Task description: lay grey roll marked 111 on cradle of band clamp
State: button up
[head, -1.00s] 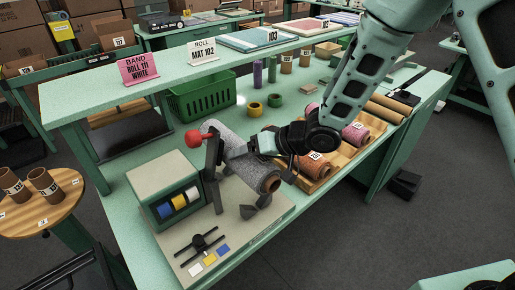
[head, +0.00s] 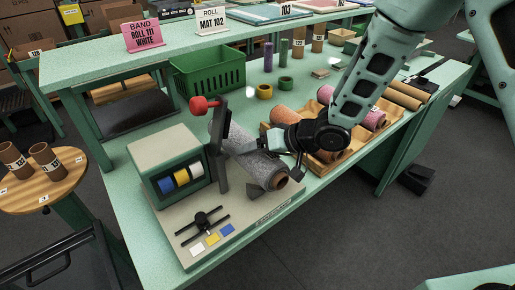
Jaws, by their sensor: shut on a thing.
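The grey roll (head: 255,162), a speckled cylinder with a brown core at its near end, lies slanted over the band clamp, beside its dark upright post. The band clamp has a beige base (head: 252,211), a green box (head: 168,163) with blue, yellow and white reels, and a red-knobbed lever (head: 204,105). My gripper (head: 284,158) is shut on the roll from its right side; the fingertips are partly hidden. The cradle is hidden under the roll, so I cannot tell whether the roll touches it. No 111 mark is legible on the roll.
A wooden tray (head: 331,161) with orange and pink rolls stands right of the clamp. A green basket (head: 208,75) and yellow and green rings stand behind. A black cross handle and white, yellow and blue swatches are on the base front.

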jog(key=shift+f, duration=0.25)
jog(key=o, duration=1.2)
jog(key=v, duration=1.7)
jog(key=shift+s+d+r+p, duration=0.1)
jog(key=shift+d+p, duration=0.05)
jog(key=shift+p, duration=0.2)
jog(key=s+r+n+g+h, duration=0.1)
jog(key=s+h, duration=0.2)
jog(key=s, duration=0.4)
jog(key=s+a+n+g+h, duration=0.1)
jog(key=s+g+h, duration=0.1)
jog(key=s, duration=0.5)
jog(key=s+a+r+n+g+h, duration=0.1)
jog(key=s+n+h, duration=0.1)
jog(key=s+h, duration=0.2)
jog(key=shift+s+a+r+g, duration=0.1)
jog(key=shift+s+r+g, duration=0.1)
jog(key=shift+s, duration=0.75)
jog(key=shift+s+a+r+g, duration=0.1)
jog(key=shift+s+r+g, duration=0.1)
jog(key=shift+s, duration=0.75)
